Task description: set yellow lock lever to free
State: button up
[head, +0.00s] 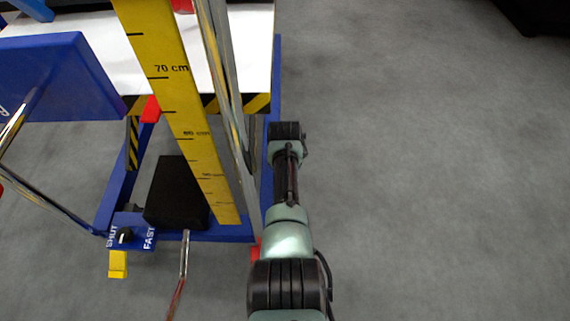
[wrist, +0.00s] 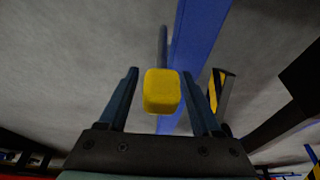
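In the wrist view a yellow block-shaped knob (wrist: 162,91) sits at the end of a thin grey rod (wrist: 162,45). My gripper (wrist: 159,74) is open, with one dark finger on each side of the knob. Gaps show between the knob and both fingers. In the head view my arm reaches along the right side of the blue frame, and the gripper's fingers are hidden. A yellow block (head: 118,264) hangs below a small blue panel (head: 131,232) lettered SHUT and FAST. I cannot tell whether it is the same yellow piece.
A tall yellow ruler (head: 178,110) and metal rods stand close left of my arm. A black block (head: 177,193) sits on the blue frame (head: 275,75). A blue board (head: 60,80) is at the left.

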jog(key=shift+r, duration=0.1)
jog(key=p+v, duration=1)
jog(key=v, duration=0.2)
jog(key=shift+p, duration=0.3)
jog(key=shift+s, duration=0.1)
